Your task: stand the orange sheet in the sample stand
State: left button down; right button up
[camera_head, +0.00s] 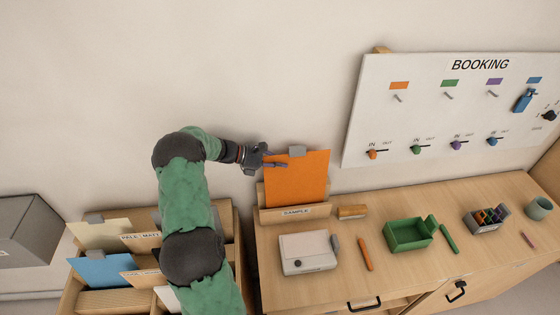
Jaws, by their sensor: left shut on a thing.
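The orange sheet (298,182) is upright, with its lower edge at the wooden sample stand (293,214), which carries a "SAMPLE" label. The stand's front hides the sheet's bottom edge, so I cannot tell how deep it sits. A grey tab shows at the sheet's top edge. My left gripper (276,162) reaches in from the left and is shut on the sheet near its upper left corner. My right gripper is not in view.
A file box (84,304) with coloured sheets stands at the lower left. On the counter are a white device (307,253), an orange marker (366,254), a green tray (408,236) and a pen holder (487,220). The booking board (450,110) is on the wall at right.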

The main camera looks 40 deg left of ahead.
aim_at(280, 175)
pick_arm(q)
jog(key=shift+f+b, duration=1.65)
jog(key=shift+f, duration=1.6)
jog(key=c, duration=1.3)
grip_release()
jog(key=v, duration=1.2)
